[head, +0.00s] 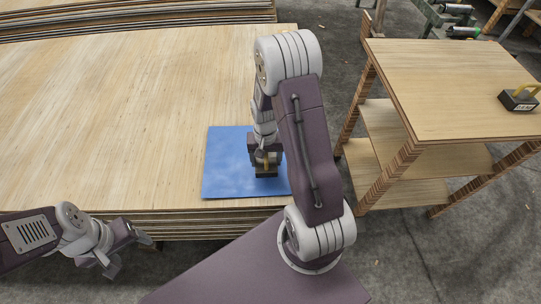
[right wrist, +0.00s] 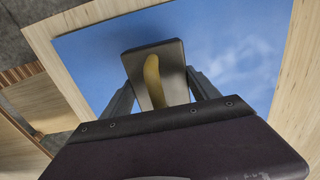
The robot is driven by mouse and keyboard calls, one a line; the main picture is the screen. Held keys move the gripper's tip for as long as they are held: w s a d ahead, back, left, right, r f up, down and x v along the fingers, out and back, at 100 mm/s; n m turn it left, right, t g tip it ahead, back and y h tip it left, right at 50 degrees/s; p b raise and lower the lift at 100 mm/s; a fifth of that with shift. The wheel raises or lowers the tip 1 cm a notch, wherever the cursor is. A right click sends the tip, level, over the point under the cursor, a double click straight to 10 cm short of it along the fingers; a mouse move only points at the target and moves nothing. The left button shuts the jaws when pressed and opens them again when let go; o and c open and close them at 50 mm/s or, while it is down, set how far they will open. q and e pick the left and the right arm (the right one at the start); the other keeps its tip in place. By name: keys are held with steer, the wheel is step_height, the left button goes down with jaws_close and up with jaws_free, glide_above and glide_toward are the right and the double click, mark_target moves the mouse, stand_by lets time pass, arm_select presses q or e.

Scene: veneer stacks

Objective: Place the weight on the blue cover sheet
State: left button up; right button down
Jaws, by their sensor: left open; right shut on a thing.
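The blue cover sheet (head: 226,165) lies on the veneer stack near its front edge; it also fills much of the right wrist view (right wrist: 240,50). My right gripper (head: 265,157) is shut on the yellow handle of a dark weight (head: 266,173), with the weight over the right part of the sheet. The right wrist view shows the weight (right wrist: 135,62) upright between the fingers with blue around it. I cannot tell whether its base touches the sheet. My left gripper (head: 130,253) is open and empty at the lower left, in front of the stack. My right arm hides part of the sheet.
The veneer stack (head: 100,110) has a wide bare top left of the sheet. Another stack (head: 130,14) lies behind. A wooden shelf table (head: 450,85) stands at the right with a second yellow-handled weight (head: 518,100) on it. Grey floor separates table and stack.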

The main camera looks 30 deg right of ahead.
step_height(320, 180, down, 4)
steer(key=shift+f+b, duration=0.1)
steer(key=shift+b, duration=0.95)
steer(key=shift+r, duration=0.2)
steer(key=shift+c, duration=1)
jaws_free()
steer(key=shift+f, duration=0.15)
